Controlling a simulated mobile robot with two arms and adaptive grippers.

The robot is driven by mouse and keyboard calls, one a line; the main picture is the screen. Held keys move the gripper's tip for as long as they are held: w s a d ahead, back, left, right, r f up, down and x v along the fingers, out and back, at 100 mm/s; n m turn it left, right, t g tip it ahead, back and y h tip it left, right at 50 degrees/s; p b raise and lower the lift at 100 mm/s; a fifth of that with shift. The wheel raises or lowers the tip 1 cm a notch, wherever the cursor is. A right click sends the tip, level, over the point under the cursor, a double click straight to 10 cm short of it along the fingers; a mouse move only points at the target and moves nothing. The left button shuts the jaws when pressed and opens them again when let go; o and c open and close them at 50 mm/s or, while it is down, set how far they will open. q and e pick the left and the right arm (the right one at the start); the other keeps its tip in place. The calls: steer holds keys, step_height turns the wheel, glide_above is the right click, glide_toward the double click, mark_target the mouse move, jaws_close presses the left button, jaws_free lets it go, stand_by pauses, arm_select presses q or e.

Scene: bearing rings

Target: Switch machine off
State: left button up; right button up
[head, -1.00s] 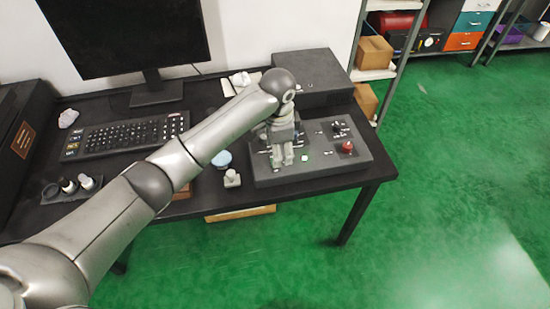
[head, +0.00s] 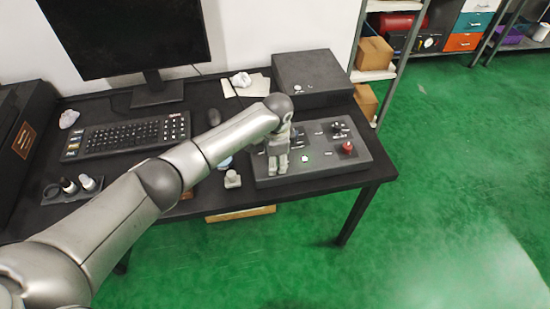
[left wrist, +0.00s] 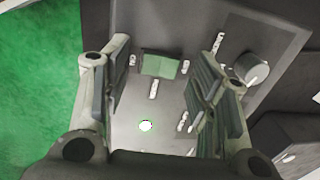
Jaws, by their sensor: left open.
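The machine's control panel (head: 325,170) is a dark sloped box at the desk's right front. It carries a lit green button (head: 305,158), a red button (head: 347,147) and black knobs at its upper right. My left gripper (head: 278,170) hangs over the panel's left part, left of the lit button, and hides some controls. In the left wrist view, its open, empty fingers frame the panel face. A round knob (left wrist: 250,67) is beyond the right finger. Contact cannot be told.
A dark box (head: 312,75) stands behind the panel. A keyboard (head: 125,136) and monitor (head: 125,35) are at left. A small pale object (head: 232,179) sits just left of the panel. Green floor (head: 440,200) lies open at right.

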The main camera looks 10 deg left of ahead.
arm_select(q)
steer(key=shift+f, duration=0.1)
steer(key=c, duration=1)
steer(key=shift+w+g+b, duration=0.2)
steer(key=shift+g+b, duration=0.1)
steer(key=shift+b, duration=0.15)
steer(key=shift+g, duration=0.4)
steer(key=o, duration=1)
